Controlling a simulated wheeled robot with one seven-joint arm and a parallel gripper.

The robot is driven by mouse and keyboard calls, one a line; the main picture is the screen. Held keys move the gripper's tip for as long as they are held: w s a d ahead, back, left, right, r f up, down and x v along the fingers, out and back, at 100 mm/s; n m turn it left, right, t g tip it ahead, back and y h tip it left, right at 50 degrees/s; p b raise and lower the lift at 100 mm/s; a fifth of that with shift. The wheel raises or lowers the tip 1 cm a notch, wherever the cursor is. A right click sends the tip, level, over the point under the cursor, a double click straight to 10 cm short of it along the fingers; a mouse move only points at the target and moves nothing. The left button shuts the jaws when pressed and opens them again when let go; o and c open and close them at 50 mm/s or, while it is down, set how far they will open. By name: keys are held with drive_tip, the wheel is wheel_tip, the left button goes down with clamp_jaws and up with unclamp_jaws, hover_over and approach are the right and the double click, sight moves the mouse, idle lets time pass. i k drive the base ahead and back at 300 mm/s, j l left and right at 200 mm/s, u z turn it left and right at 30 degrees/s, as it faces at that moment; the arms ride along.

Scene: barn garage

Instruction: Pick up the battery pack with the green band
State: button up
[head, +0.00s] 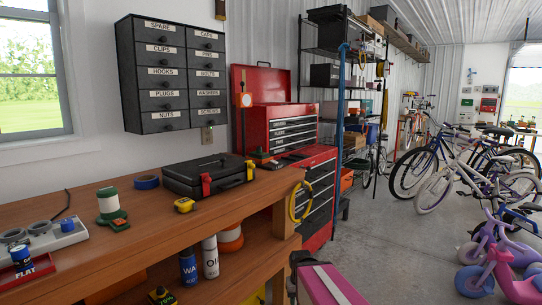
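I cannot tell for sure which thing is the battery pack with the green band. On the wooden workbench (150,232) at the left stands a white cylinder with green ends (109,204). A small green item with an orange mark (120,224) lies just in front of it. A blue-topped pack (67,226) sits on a pale strip with round sockets (42,240) at the left. A dark and blue pack (20,257) sits by a red tray marked FLAT (28,273). My gripper is not in view.
A black case (207,178), blue tape roll (147,182) and yellow tape measure (184,205) lie on the bench. Bottles (210,257) stand below. A red tool chest (290,133), a pink box (330,286) and bikes (440,165) stand right. Mid-floor is clear.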

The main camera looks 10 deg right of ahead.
sight(259, 154)
drive_tip(key=i+l+z, duration=0.15)
drive_tip(key=i+l, duration=0.15)
drive_tip(key=i+l+z, duration=0.1)
drive_tip(key=i+l, duration=0.2)
drive_tip(key=i, duration=0.2)
drive_tip(key=i+l+z, duration=0.15)
drive_tip(key=i, duration=0.25)
drive_tip(key=i+l+z, duration=0.15)
drive_tip(key=i+l, duration=0.15)
drive_tip(key=i, duration=0.15)
drive_tip(key=i+l+u, duration=0.15)
drive_tip(key=l+u, duration=0.25)
